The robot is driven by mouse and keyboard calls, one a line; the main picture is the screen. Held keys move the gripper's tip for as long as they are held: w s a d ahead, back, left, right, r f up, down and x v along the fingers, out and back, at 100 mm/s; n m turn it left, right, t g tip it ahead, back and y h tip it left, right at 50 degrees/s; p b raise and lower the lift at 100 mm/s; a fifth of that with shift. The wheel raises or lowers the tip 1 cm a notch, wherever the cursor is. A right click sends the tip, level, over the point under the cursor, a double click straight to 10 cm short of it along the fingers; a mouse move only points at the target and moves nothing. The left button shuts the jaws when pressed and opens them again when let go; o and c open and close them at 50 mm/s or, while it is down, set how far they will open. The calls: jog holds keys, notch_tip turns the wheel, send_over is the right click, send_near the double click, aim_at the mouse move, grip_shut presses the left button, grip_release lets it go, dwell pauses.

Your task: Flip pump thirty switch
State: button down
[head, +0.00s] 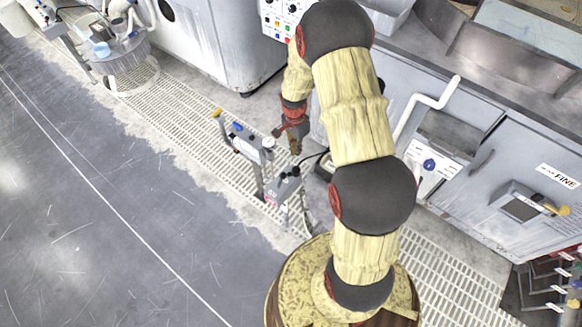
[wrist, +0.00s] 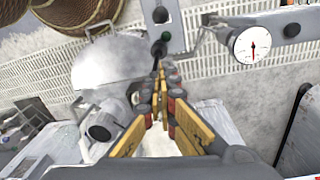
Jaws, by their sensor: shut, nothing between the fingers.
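Just beyond the fingertips is a grey panel (wrist: 178,42) with a green button (wrist: 165,36) and a dark round knob (wrist: 160,14). I cannot tell whether the fingertips touch the panel. In the head view a small grey box (head: 284,186) with dark knobs stands below my gripper. No readable label marks a pump thirty switch.
A round dial gauge (wrist: 252,43) is right of the panel. A grey round housing (wrist: 108,60) lies left. Grey cabinets (head: 480,165) with a white pipe (head: 425,103) line the right side. A control panel with coloured buttons (head: 280,20) is behind. Open floor (head: 90,200) lies left.

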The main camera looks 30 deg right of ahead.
aim_at(281, 180)
jog(key=f+b, duration=0.1)
jog(key=f, duration=0.2)
jog(key=f+b, duration=0.1)
jog(key=f, duration=0.3)
jog(key=f+b, duration=0.1)
jog(key=f, duration=0.2)
jog(key=shift+s+d+f+b, duration=0.1)
jog(key=shift+s+f+b, duration=0.1)
jog(key=shift+s+b, duration=0.2)
jog(key=a, duration=0.1)
jog(key=a+r, duration=0.1)
jog(key=a, duration=0.1)
jog(key=shift+s+r+b, duration=0.15)
jog(key=shift+r+b, duration=0.05)
jog(key=shift+b, duration=0.2)
jog(key=shift+a+r, duration=0.15)
jog(key=shift+a, duration=0.25)
jog(key=shift+r, duration=0.1)
jog(key=shift+s+a+r, duration=0.1)
jog(key=shift+a+r, duration=0.05)
jog(key=shift+a, duration=0.05)
